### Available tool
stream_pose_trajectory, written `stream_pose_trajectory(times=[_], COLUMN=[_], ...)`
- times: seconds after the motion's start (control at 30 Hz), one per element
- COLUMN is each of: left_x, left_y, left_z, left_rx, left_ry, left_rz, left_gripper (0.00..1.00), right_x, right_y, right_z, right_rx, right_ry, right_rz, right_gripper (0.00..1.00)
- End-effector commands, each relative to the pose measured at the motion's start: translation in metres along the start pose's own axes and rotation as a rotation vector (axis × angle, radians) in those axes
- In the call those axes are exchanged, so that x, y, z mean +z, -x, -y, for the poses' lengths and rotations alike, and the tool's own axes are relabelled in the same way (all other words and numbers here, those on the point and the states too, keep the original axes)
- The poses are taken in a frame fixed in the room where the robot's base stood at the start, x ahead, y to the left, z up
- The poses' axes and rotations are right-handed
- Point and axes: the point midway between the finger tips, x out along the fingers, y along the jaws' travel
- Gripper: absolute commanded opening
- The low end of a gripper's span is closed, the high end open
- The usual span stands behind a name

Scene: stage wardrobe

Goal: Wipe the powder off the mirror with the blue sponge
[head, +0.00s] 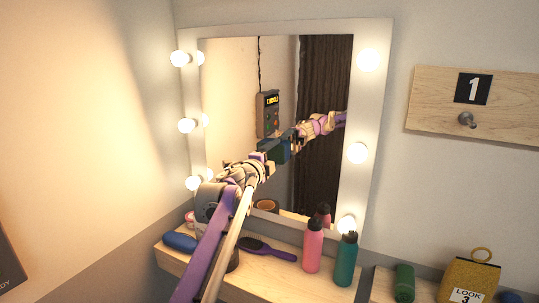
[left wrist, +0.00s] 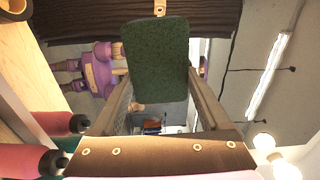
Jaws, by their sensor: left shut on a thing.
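The mirror (head: 228,90) hangs on the wall in a white frame with bulbs. It also fills much of the left wrist view (left wrist: 215,60), where it reflects my body and the room. My left gripper (head: 266,156) is in front of the middle of the mirror, shut on a dark block, the sponge (head: 274,151). The sponge looks dark blue in the head view and dark green in the left wrist view (left wrist: 156,60). It is very close to its reflection; I cannot tell whether it touches the glass. I cannot make out powder on the mirror. My right gripper is out of view.
On the shelf (head: 215,275) below are a blue rounded object (head: 180,242), a purple hairbrush (head: 266,249), a pink bottle (head: 313,248) and a teal bottle (head: 346,260). A hook board (head: 435,115) is on the right.

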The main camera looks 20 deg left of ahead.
Motion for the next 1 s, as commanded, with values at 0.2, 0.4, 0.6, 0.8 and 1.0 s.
stream_pose_trajectory(times=[0.2,0.4,0.6,0.8,1.0], left_x=[-0.017,-0.024,-0.041,-0.049,-0.049], left_y=[-0.001,0.000,0.000,0.001,0.002], left_z=[-0.001,-0.001,-0.001,-0.002,-0.003], left_rx=[0.000,-0.001,-0.001,0.000,0.000], left_ry=[0.000,0.000,0.000,-0.001,-0.001], left_rz=[-0.002,-0.003,-0.003,-0.001,0.000], left_gripper=[0.35,0.35,0.35,0.35,0.35], right_x=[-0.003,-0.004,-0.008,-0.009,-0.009], right_y=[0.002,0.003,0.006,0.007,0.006], right_z=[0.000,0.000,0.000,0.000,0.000], right_rx=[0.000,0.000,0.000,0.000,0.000], right_ry=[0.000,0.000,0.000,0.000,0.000], right_rz=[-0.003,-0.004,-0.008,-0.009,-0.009], right_gripper=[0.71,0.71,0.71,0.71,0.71])
